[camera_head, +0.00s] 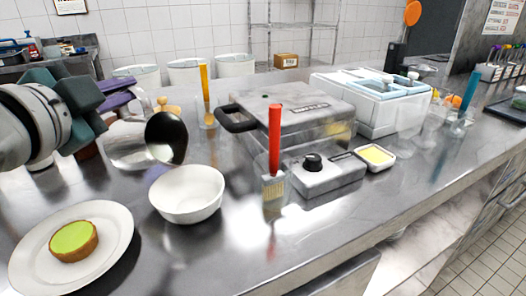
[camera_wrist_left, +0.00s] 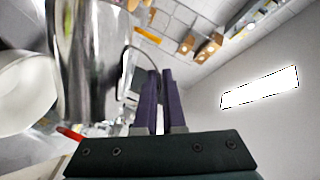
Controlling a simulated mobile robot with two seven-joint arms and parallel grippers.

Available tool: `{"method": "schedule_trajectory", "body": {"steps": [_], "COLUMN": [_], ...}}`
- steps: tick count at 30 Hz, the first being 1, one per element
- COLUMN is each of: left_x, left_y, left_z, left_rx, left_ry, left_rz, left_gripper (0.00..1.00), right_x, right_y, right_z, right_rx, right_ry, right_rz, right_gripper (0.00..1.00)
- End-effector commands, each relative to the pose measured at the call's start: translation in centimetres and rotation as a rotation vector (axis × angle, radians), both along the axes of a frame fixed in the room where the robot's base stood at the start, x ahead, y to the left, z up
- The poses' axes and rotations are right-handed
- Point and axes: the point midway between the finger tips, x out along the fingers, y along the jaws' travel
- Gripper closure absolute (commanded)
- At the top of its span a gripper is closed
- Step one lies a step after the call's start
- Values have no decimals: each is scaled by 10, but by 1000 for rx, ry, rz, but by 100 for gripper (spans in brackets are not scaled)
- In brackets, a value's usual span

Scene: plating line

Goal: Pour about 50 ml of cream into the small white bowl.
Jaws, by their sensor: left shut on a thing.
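My left gripper (camera_head: 122,92), with purple fingers, is shut on the handle of a shiny steel pitcher (camera_head: 126,148). The pitcher is tilted, its dark round mouth facing right and toward the front, just behind and above the rim of the white bowl (camera_head: 187,205). No stream shows between them. The bowl stands upright on the steel counter; its inside looks plain white, so I cannot tell whether it holds cream. In the left wrist view the fingers (camera_wrist_left: 165,100) are close together beside the pitcher (camera_wrist_left: 90,60), with the bowl (camera_wrist_left: 25,95) at the left. My right gripper is not in view.
A white plate (camera_head: 115,250) with a green-topped tart (camera_head: 74,241) lies front left. A red-handled brush (camera_head: 274,150) stands right of the bowl, before a steel press (camera_head: 290,115). A small yellow-filled dish (camera_head: 375,157) sits further right.

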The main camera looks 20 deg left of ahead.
Motion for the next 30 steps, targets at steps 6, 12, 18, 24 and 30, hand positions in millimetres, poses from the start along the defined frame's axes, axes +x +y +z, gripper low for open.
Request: {"method": "schedule_trajectory", "body": {"steps": [6,12,18,24,30], "left_x": [0,-1,-1,-2,-2], "left_y": [-4,-7,-11,-17,-19], "left_z": [-1,0,3,6,8], "left_rx": [34,69,108,152,175], "left_ry": [-7,-12,-14,-19,-21], "left_rz": [-2,-1,-2,-1,-2], "left_gripper": [100,100,100,100,100], "right_x": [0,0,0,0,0], "right_y": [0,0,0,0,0], "right_z": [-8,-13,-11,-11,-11], "right_rx": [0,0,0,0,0], "right_ry": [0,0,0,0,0], "right_rz": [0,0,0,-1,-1], "right_gripper": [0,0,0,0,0]}}
